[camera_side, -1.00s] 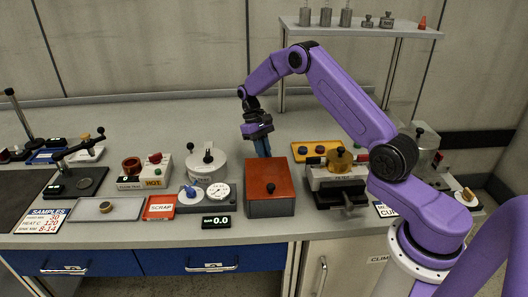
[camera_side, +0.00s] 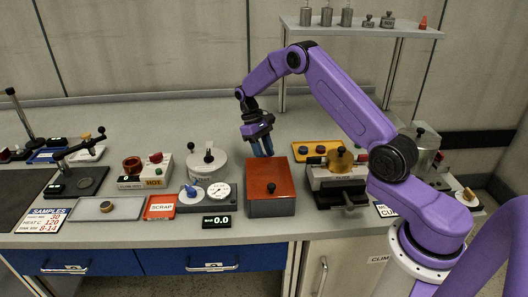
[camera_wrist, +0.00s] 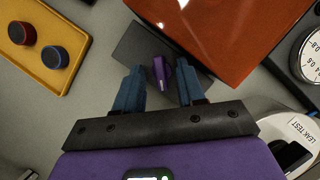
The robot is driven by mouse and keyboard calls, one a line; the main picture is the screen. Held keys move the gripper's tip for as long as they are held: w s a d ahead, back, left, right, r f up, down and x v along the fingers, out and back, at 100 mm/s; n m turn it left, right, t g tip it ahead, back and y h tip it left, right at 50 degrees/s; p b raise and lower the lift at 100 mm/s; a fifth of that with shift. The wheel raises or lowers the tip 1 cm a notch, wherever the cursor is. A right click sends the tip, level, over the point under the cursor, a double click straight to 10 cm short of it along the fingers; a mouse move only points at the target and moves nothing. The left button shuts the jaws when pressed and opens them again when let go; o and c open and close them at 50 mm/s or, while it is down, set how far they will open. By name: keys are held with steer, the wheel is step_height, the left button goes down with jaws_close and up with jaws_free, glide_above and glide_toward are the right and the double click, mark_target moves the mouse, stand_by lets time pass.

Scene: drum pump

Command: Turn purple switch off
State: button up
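The purple switch (camera_wrist: 159,73) is a small purple lever on a dark grey base plate (camera_wrist: 135,45), seen in the wrist view. My gripper (camera_wrist: 160,82) is open, with its two blue fingers on either side of the switch in the picture and a gap on each side. I cannot tell how far above the switch the fingertips are. In the side view my gripper (camera_side: 263,149) points down just behind the red box (camera_side: 270,200). The switch is hidden there. Which position the lever is in is not clear.
The red box is close beside the switch plate. A yellow tray (camera_wrist: 75,78) with a red and a blue round piece lies left in the wrist view. The white leak test vessel (camera_side: 206,166) and a gauge (camera_side: 218,190) stand left of the box in the side view.

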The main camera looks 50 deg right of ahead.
steer(key=v, duration=1.7)
steer(key=shift+a+r, duration=0.1)
steer(key=shift+r, duration=0.05)
stand_by(0.5)
